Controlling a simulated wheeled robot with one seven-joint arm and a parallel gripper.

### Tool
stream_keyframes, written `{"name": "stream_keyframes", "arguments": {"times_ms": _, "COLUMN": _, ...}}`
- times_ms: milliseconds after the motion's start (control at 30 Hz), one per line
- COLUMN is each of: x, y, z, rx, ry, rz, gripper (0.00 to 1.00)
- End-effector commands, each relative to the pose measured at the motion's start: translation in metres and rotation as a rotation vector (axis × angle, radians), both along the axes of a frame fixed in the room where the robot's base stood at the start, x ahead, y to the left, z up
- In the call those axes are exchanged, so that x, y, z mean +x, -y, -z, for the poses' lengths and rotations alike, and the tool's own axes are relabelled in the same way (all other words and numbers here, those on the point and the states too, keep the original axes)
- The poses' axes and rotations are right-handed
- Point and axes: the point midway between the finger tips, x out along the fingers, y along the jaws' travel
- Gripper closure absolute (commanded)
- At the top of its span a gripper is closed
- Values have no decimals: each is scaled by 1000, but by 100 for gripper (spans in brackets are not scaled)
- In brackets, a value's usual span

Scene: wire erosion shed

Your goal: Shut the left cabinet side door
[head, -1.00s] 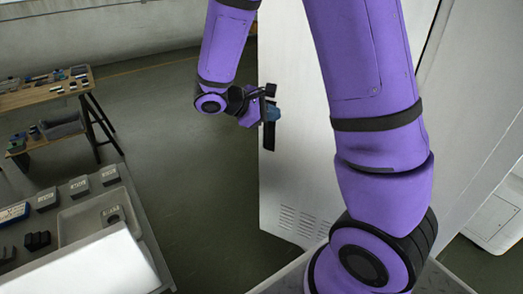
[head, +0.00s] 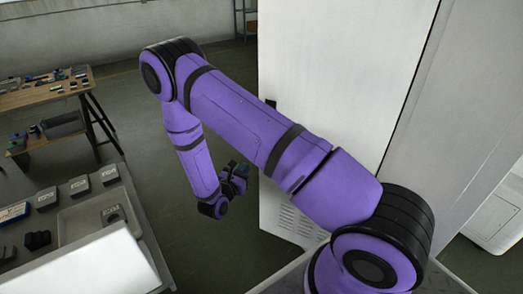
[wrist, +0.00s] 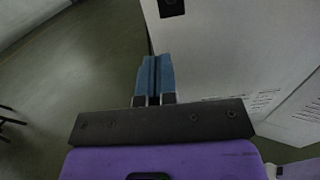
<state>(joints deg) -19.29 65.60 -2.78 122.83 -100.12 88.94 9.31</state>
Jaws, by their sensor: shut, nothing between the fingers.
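The left cabinet side door (head: 330,60) is a tall white panel with vent slots near its bottom. It stands open, swung out to the left of the cabinet body (head: 462,110). A black handle (head: 270,103) is near its free edge, mostly hidden behind my arm; it also shows at the top of the wrist view (wrist: 171,8). My gripper (head: 242,170) is just left of the door's free edge, below the handle. In the wrist view my blue fingers (wrist: 154,75) are together and empty, beside the door edge. I cannot tell whether they touch it.
A grey bench (head: 150,245) with a tray and several blocks stands at lower left. A wooden table (head: 45,93) with small parts is behind it. The floor (head: 130,110) between them and the door is clear.

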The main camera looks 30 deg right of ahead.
Motion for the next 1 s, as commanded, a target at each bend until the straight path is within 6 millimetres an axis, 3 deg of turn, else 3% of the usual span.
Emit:
{"name": "stream_keyframes", "arguments": {"times_ms": 233, "x": 7, "y": 12, "z": 6, "rx": -7, "ry": -9, "rz": -16, "gripper": 100}}
{"name": "stream_keyframes", "arguments": {"times_ms": 733, "x": 50, "y": 91, "z": 6, "rx": -6, "ry": -8, "rz": -12, "gripper": 100}}
{"name": "stream_keyframes", "arguments": {"times_ms": 1000, "x": 65, "y": 117, "z": 6, "rx": -6, "ry": -8, "rz": -14, "gripper": 100}}
